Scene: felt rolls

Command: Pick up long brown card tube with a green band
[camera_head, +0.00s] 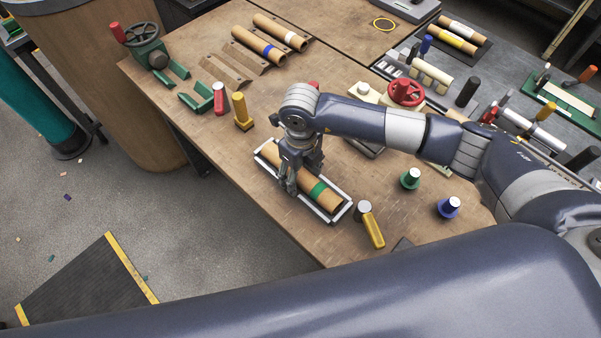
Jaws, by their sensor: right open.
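The long brown card tube (329,201) with a green band lies in a shallow white-rimmed tray (333,217) near the table's front left edge. The green band (318,191) shows right of my gripper. My right gripper (293,187) points down over the tube's left-middle part, its fingers at about the tube's height. It is open, and part of the tube is hidden behind it. I cannot tell whether the fingers touch the tube. My left gripper is not in view.
Green (410,179) and blue (448,208) pegs stand farther right. Tubes with blue (259,46) and white (280,32) bands lie in a brown rack at the back. A red-handwheel device (405,93) stands behind my arm.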

